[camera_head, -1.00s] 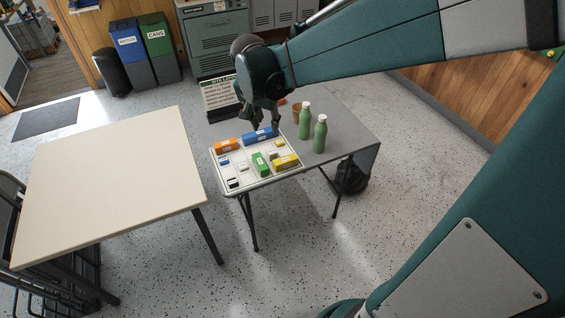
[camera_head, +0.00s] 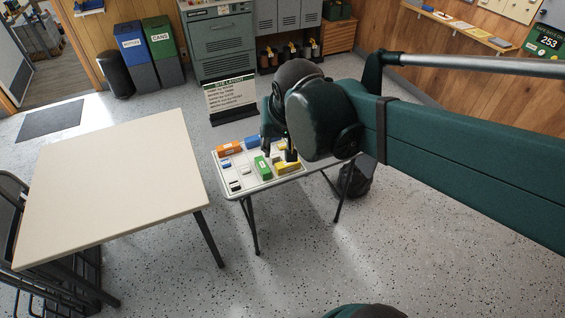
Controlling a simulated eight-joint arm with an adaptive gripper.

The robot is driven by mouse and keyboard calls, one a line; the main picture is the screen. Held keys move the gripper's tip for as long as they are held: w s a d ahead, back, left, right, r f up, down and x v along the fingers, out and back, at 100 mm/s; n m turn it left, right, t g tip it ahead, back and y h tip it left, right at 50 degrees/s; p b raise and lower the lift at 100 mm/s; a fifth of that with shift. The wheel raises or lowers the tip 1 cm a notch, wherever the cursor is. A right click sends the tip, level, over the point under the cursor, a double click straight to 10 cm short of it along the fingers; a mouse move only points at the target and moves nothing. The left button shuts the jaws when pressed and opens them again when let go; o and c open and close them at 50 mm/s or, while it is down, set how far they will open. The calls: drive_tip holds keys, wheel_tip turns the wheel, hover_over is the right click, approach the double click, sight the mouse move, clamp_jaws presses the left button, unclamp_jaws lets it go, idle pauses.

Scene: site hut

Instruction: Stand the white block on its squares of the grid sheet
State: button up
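The grid sheet (camera_head: 250,181) lies on the grey folding table, with coloured blocks on it. An orange block (camera_head: 229,149) and a blue block (camera_head: 252,142) are along its far side. A green block (camera_head: 263,168) and a yellow block (camera_head: 288,167) are nearer its front and right. I cannot pick out the white block; my arm hides the sheet's far right part and most of the table beyond it. My gripper (camera_head: 279,151) points down close over the right part of the sheet, near the green and yellow blocks. Whether it holds anything is too small to tell.
Several small pieces, one of them blue (camera_head: 226,163), lie on the sheet's left side. A bare cream table (camera_head: 115,185) stands to the left, with a gap between the tables. A sign (camera_head: 230,98) stands behind the grey table. A dark bag (camera_head: 356,178) is on the floor.

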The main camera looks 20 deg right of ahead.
drive_tip(key=s+a+n+t, duration=0.1)
drive_tip(key=s+n, duration=0.2)
drive_tip(key=s, duration=0.5)
drive_tip(key=shift+s+a+f+n+t+y, duration=0.3)
drive_tip(key=shift+s+a+f+n+y, duration=0.05)
drive_tip(key=shift+a+f+n+y, duration=0.05)
idle(1.0)
